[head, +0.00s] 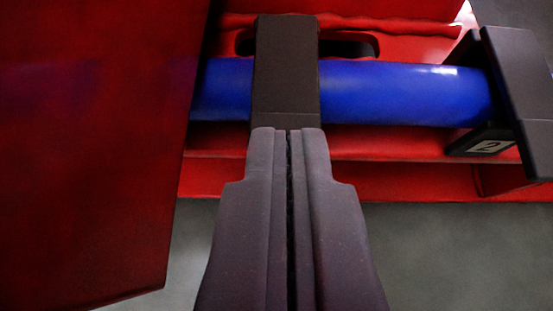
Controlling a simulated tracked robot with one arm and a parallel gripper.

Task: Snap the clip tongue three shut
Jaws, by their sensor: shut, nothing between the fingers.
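A dark clip tongue (287,70) lies across the blue hose (408,93) in the upper middle of the head view. No number shows on this clip. My gripper (288,131) is shut and empty, with its fingers side by side. Its fingertips overlap the lower end of the tongue in the picture; I cannot tell whether they touch it. The lower end of the clip is hidden behind the fingertips, so I cannot see whether it is latched.
Another dark clip (520,90), with a label "2" (487,146), stands at the right over the hose's end. A large red panel (90,150) fills the left side close by. A red frame (400,173) runs behind the hose. Grey floor (460,255) is open below.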

